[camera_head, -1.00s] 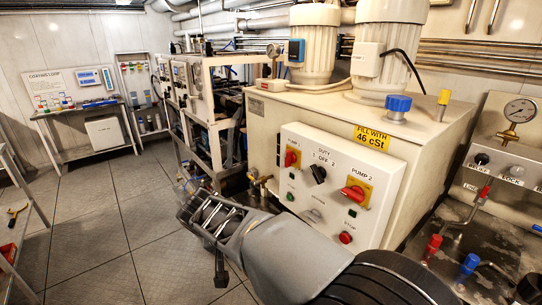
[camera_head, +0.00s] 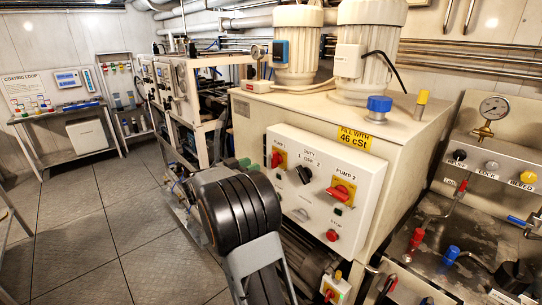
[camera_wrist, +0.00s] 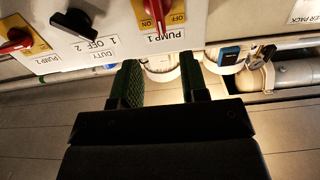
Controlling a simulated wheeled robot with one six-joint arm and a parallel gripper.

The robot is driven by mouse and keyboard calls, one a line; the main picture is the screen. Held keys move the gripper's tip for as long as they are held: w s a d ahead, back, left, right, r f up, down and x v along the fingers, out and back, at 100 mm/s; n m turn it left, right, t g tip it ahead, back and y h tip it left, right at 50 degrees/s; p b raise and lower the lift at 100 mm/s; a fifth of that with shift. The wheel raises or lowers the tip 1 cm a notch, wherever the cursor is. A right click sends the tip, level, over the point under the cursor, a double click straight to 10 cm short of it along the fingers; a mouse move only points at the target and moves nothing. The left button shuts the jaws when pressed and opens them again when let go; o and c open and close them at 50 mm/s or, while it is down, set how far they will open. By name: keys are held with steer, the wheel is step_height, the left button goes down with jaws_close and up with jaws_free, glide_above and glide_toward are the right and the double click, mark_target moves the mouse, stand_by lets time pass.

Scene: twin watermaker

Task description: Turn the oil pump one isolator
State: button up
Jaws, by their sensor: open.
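The pump 1 isolator (camera_head: 278,158) is a red handle on a yellow plate, at the upper left of the white control panel (camera_head: 350,225). In the wrist view the isolator (camera_wrist: 157,12) is at the top edge, partly cut off, with its red handle and an OFF mark showing. My gripper (camera_wrist: 162,82) is open and empty. Its two green-padded fingers are just below the PUMP 1 label in the wrist view, apart from the handle. In the head view my wrist and arm cover most of the gripper, beside the panel's left edge.
The black duty switch (camera_head: 304,174) and red pump 2 isolator (camera_head: 341,192) sit beside it on the same panel. A red button (camera_head: 332,235) is below. The cream tank (camera_head: 290,112) stands behind the panel. Open floor (camera_head: 90,235) lies to the left.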

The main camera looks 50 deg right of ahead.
mark_target(272, 157)
steer(key=d+p, duration=0.1)
steer(key=d, duration=0.5)
steer(key=d+p, duration=0.1)
steer(key=d, duration=0.2)
steer(key=shift+s+p, duration=0.35)
steer(key=shift+d, duration=0.1)
jaws_close()
